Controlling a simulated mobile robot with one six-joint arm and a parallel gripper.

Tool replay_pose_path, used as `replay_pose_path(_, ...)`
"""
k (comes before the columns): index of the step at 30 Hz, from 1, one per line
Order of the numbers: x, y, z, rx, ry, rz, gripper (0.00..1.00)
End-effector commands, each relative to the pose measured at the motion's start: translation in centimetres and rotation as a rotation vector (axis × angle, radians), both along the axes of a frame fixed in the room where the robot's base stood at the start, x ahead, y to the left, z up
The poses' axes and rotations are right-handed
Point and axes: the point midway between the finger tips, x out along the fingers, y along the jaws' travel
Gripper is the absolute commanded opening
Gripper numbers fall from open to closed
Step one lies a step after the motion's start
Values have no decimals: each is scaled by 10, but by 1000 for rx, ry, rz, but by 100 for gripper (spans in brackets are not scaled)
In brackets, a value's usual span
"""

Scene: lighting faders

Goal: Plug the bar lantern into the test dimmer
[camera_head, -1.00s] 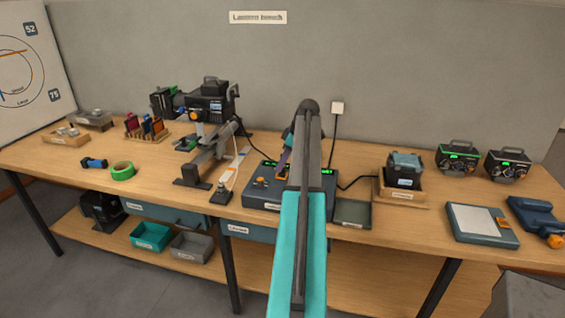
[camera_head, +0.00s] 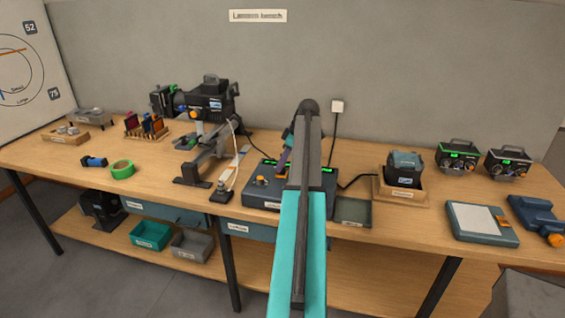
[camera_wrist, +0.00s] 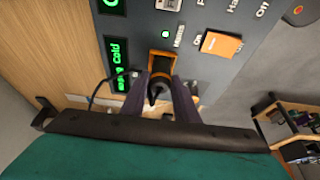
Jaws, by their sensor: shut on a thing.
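The test dimmer (camera_head: 262,200) is a dark blue-grey box on the bench with green displays, partly hidden behind my arm. In the wrist view its panel (camera_wrist: 190,22) shows an orange-framed socket (camera_wrist: 161,58) beside an orange rocker switch. My gripper (camera_wrist: 160,84) is shut on a black plug (camera_wrist: 156,94), held at the socket's lower part. I cannot tell how far the plug is seated. The bar lantern (camera_head: 208,103) is a black lamp mounted on a stand at the left of the dimmer. A dark cable runs from it toward the dimmer.
A small black box (camera_head: 221,192) with a pale lead sits left of the dimmer. A wooden tray (camera_head: 401,194) with a dark device and a grey-green pad (camera_head: 354,213) lie to its right. Two meters (camera_head: 457,158) stand farther right.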

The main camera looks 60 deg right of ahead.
Motion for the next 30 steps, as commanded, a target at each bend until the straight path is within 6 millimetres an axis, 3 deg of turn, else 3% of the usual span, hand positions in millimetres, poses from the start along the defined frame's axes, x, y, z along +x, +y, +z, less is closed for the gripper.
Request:
replay_pose_path(29,-1,1,-8,5,5,1,6)
replay_pose_path(30,-1,2,-8,4,6,1,33)
